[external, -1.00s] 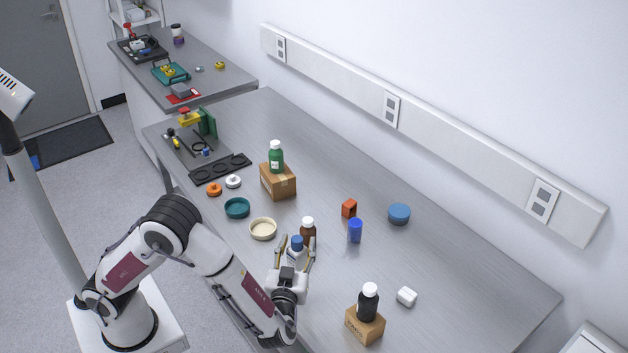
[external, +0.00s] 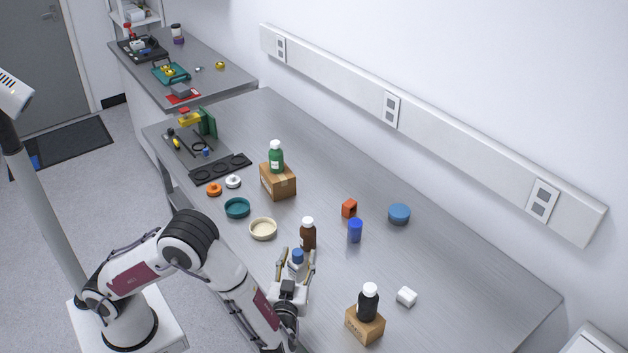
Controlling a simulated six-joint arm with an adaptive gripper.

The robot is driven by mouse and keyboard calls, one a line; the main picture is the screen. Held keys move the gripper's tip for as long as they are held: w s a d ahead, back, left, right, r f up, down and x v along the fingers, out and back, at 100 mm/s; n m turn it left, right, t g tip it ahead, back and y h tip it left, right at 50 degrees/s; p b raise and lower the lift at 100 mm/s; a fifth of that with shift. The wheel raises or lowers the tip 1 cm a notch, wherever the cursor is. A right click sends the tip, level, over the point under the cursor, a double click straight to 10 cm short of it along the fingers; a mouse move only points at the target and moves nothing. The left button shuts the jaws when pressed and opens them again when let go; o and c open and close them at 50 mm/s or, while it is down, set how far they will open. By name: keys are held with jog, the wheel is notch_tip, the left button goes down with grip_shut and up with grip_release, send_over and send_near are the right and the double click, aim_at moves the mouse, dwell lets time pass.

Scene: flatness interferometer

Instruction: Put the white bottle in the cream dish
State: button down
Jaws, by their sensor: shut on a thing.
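The white bottle (external: 295,268) with a blue cap stands between the fingers of my gripper (external: 297,262). My gripper is shut on it, and its palm and wrist are on the near side of the bottle. The bottle's lower part is hidden by the gripper, so I cannot tell whether it touches the bench. The cream dish (external: 263,230) is a shallow round dish on the bench, up and left of the gripper. It looks empty.
A brown bottle (external: 308,235) with a white cap stands just beyond the gripper. A teal dish (external: 237,208) sits left of the cream dish. A blue cylinder (external: 355,231) is to the right. A dark bottle (external: 368,302) stands on a box (external: 365,326) at lower right.

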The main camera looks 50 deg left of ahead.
aim_at(296, 278)
jog(key=shift+f, duration=0.1)
jog(key=shift+f, duration=2.2)
jog(key=shift+f, duration=0.2)
jog(key=c, duration=1.2)
grip_release()
jog(key=shift+s+d, duration=0.1)
jog(key=shift+w+d+v, duration=0.15)
jog(key=shift+v, duration=1.75)
jog(key=shift+w+d+v, duration=0.1)
jog(key=shift+d+v, duration=0.05)
jog(key=shift+v, duration=1.75)
jog(key=shift+w+r, duration=0.1)
